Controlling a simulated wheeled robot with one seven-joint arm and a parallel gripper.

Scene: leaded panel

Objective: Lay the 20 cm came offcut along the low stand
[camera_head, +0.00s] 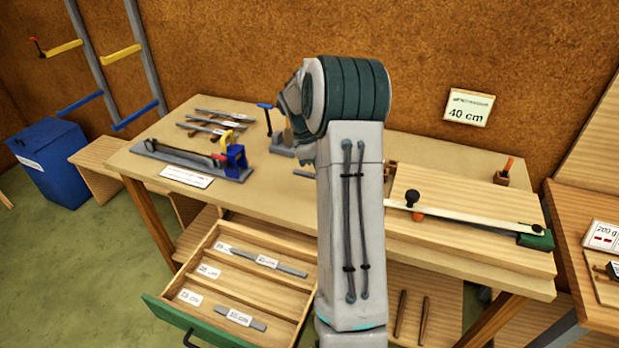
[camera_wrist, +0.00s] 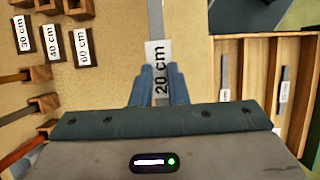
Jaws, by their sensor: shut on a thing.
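The 20 cm came offcut (camera_wrist: 155,20) is a grey strip with a white "20 cm" tag. In the wrist view it runs up to the top edge from between the blue fingers of my gripper (camera_wrist: 159,74). My gripper is shut on it, with pale tabletop below. In the head view my arm hides the gripper and most of what it holds. A short grey piece (camera_head: 304,173) shows just left of my arm; I cannot tell what it is. I cannot make out the low stand for certain in either view.
An open drawer (camera_head: 195,258) with tagged strips juts out at the front; its compartments also show in the wrist view (camera_wrist: 257,60). A grey bench tool with a blue clamp (camera_head: 235,162) and several loose strips lie back left. Wooden holders (camera_wrist: 42,102) line the wrist view's left.

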